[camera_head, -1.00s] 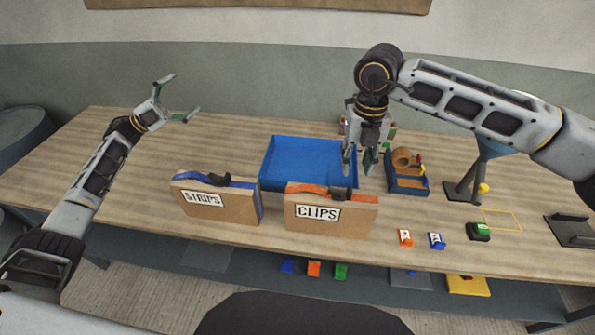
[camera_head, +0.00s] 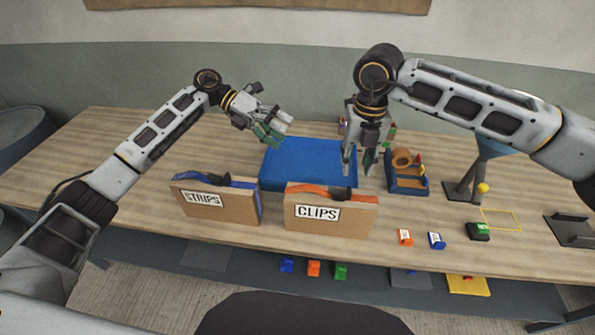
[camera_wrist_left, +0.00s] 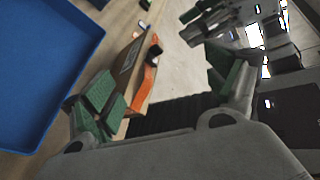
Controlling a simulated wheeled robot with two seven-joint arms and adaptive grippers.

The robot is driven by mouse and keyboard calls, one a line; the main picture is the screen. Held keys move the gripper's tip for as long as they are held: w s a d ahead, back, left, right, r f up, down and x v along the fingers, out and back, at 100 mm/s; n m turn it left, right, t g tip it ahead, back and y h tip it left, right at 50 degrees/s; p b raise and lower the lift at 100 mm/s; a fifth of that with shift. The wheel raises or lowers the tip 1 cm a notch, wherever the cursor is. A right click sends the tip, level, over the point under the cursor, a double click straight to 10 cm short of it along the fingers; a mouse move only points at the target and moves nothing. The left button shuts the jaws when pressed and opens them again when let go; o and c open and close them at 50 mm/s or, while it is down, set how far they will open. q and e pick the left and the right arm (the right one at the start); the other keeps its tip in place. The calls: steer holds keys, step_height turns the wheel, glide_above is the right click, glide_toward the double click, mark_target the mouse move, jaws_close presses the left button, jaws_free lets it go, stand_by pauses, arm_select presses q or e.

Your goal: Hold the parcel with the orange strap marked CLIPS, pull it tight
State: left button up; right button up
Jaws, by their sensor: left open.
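The CLIPS parcel (camera_head: 345,219) is a brown box standing upright near the table's front edge, with a white label. Its orange strap (camera_head: 308,188) runs along the top with a black buckle (camera_head: 340,193). In the left wrist view the orange strap (camera_wrist_left: 147,80) shows between my left fingers, with the parcel farther off. My left gripper (camera_head: 272,135) is open and empty, above the blue tray's back left corner, behind and left of the parcel. My right gripper (camera_head: 359,165) is open, above the table behind the parcel's right part, touching nothing that I can see.
The STRIPS parcel (camera_head: 221,202) with a blue strap stands to the left. The blue tray (camera_head: 310,163) lies behind both parcels. A blue holder with a brown roll (camera_head: 404,172), a stand (camera_head: 462,188) and small coloured pieces (camera_head: 405,237) are at the right. The table's left is clear.

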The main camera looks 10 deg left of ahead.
mark_target(298, 203)
arm_select(q)
steer(key=s+d+f+m+y, duration=0.1)
steer(key=s+d+m+y, duration=0.1)
steer(key=s+d+f+m+y, duration=0.2)
steer(key=y, duration=0.1)
steer(key=s+d+f+m+y, duration=0.1)
steer(key=d+m+y, duration=0.1)
steer(key=m, duration=0.1)
steer(key=shift+s+f+y, duration=0.4)
steer(key=m+y, duration=0.1)
steer(key=s+f+m+t+y, duration=0.1)
steer(key=shift+d+f+t+y, duration=0.15)
steer(key=shift+t+y, duration=0.15)
steer(key=shift+y, duration=0.1)
steer(key=shift+s+a+f+m+t+y, duration=0.1)
steer(key=shift+a+f+m+t+y, duration=0.05)
steer(key=shift+m+t+y, duration=0.35)
steer(key=shift+s+a+f+m+t+y, duration=0.1)
steer(key=shift+m+t+y, duration=0.2)
steer(key=shift+m+y, duration=0.3)
steer(key=shift+f, duration=0.1)
steer(key=shift+f, duration=6.85)
